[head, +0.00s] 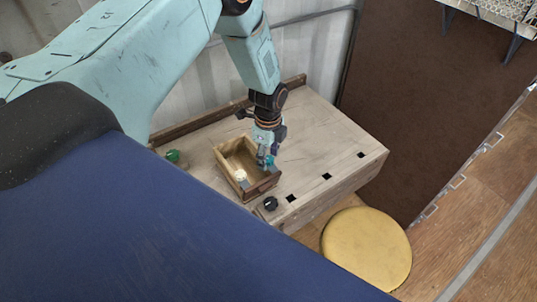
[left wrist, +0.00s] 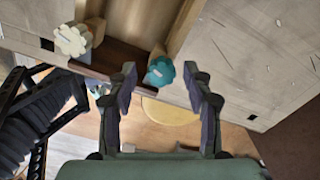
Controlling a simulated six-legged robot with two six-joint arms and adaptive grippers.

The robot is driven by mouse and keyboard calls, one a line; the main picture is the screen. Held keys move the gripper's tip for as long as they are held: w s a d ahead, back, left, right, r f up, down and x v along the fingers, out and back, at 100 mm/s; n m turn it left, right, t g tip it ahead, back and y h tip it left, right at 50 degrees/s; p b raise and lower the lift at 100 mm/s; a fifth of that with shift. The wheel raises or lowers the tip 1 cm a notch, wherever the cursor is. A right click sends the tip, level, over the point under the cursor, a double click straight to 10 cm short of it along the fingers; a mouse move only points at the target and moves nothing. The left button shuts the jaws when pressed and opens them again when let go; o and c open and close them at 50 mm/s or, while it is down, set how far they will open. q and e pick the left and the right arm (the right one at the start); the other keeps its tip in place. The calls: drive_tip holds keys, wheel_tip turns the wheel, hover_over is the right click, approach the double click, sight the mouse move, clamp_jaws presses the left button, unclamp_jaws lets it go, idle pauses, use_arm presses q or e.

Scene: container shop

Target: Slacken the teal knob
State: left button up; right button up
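The teal knob (head: 270,160) is at the front end of a wooden box (head: 225,166) on the workbench, partly hidden by my left gripper (head: 264,157). In the left wrist view, the scalloped teal knob (left wrist: 159,71) shows between the fingertips of my left gripper (left wrist: 160,74). The fingers are apart, with a visible gap on both sides of the knob. A cream knob (left wrist: 73,40) of similar shape is to its left, and it also shows in the head view (head: 241,175).
The wooden workbench (head: 320,143) has square dark holes along its front. A round yellow stool (head: 366,249) stands in front. The bench top right of the box is clear.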

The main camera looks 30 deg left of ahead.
use_arm(q)
drive_tip(key=shift+a, duration=0.1)
drive_tip(key=shift+c, duration=1.4)
drive_tip(key=shift+w, duration=0.2)
drive_tip(key=c, duration=0.4)
drive_tip(key=shift+s, duration=0.1)
clamp_jaws()
drive_tip(key=shift+n, duration=0.3)
